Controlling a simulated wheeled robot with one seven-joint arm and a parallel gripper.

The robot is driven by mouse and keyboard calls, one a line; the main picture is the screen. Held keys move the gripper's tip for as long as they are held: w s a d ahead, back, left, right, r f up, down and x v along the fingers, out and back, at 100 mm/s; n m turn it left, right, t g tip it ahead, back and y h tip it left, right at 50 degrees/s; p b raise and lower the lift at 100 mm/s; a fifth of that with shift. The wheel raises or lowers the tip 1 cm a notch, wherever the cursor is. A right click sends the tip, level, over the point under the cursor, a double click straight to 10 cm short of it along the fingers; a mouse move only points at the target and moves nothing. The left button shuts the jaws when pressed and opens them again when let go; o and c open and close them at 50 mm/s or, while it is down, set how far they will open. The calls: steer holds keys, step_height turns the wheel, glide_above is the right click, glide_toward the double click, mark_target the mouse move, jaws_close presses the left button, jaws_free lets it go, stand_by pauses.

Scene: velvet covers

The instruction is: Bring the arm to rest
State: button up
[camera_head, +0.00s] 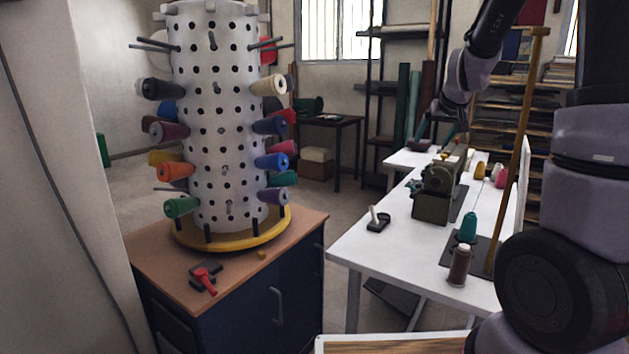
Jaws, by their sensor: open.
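My gripper (435,138) hangs at the end of my raised arm (470,68), right of the picture's centre. Its jaws are apart and point downward. It appears above or in front of the far part of the white table (375,250), close to the olive-green machine (435,195) in the picture; its exact height and distance cannot be told. I see nothing held between the fingers, though they are small and dark here.
A white pegged column (215,120) with several thread spools stands on a wooden-topped cabinet (300,235). A red-handled tool (207,280) lies there. A brown spool (460,265), a teal spool (468,228) and an upright pole (515,140) stand on the white table. Floor shows between the furniture.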

steer(key=s+a+r+m, duration=0.1)
steer(key=s+a+r, duration=0.1)
steer(key=s, duration=0.7)
steer(key=s+a+r+m+y, duration=0.1)
steer(key=s+a+r, duration=0.2)
steer(key=s, duration=0.7)
steer(key=s+a+r+m+y, duration=0.1)
steer(key=s+r, duration=0.3)
steer(key=s, duration=0.5)
steer(key=shift+s+a+r+g, duration=0.3)
steer(key=shift+s+a+r, duration=0.05)
steer(key=shift+a, duration=0.5)
